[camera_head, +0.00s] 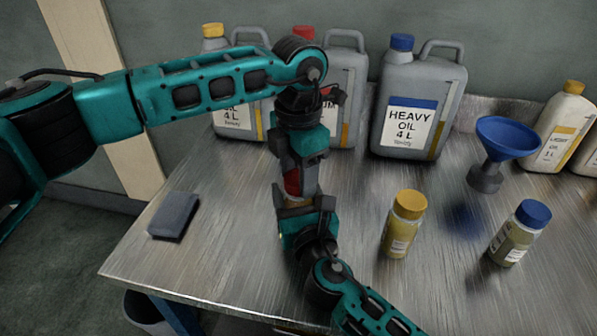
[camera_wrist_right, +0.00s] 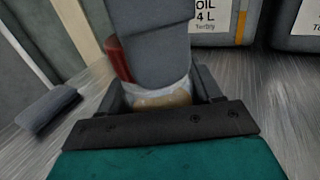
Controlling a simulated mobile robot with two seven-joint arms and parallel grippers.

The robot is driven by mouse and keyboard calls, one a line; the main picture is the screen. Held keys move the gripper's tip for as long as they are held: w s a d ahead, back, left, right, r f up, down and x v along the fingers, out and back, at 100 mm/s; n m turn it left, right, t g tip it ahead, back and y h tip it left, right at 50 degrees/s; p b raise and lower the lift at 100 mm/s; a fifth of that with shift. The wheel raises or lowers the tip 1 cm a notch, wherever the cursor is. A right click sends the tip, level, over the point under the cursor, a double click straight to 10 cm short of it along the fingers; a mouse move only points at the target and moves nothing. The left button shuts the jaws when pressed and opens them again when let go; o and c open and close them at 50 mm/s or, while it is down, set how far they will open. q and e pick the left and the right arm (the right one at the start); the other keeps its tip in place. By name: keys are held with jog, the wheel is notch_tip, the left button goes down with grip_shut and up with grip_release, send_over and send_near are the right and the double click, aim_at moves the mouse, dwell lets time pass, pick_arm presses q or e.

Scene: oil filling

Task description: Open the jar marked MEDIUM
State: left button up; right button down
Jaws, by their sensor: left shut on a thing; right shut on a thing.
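A red-lidded jar sits between my two grippers; its red lid (camera_head: 292,183) also shows in the right wrist view (camera_wrist_right: 121,60). My left gripper (camera_head: 297,178) comes from above and is shut on the lid. My right gripper (camera_head: 305,204) is shut around the jar's body from the front. The jar's pale, amber-bottomed body (camera_wrist_right: 165,97) shows between its fingers (camera_wrist_right: 165,100) in the right wrist view. The grippers hide most of the jar, and its marking cannot be read. A yellow-lidded jar (camera_head: 404,225) and a blue-lidded jar (camera_head: 520,234) stand upright to the right.
Grey canisters stand at the back: one yellow-capped (camera_head: 232,117), one red-capped (camera_head: 349,100) and one labelled HEAVY OIL (camera_head: 418,100). A blue funnel (camera_head: 507,138) stands at right near a cream bottle (camera_head: 560,130). A dark sponge-like block (camera_head: 174,215) lies at left. The metal table (camera_head: 230,255) is clear around the block.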

pick_arm(q)
jog(key=n, duration=0.5)
jog(key=shift+n, duration=0.3)
jog(key=n, duration=1)
jog(key=shift+n, duration=0.4)
jog(key=n, duration=0.6)
jog(key=shift+r, duration=0.1)
jog(key=shift+r, duration=0.15)
jog(key=shift+r, duration=0.95)
jog(key=shift+r, duration=0.1)
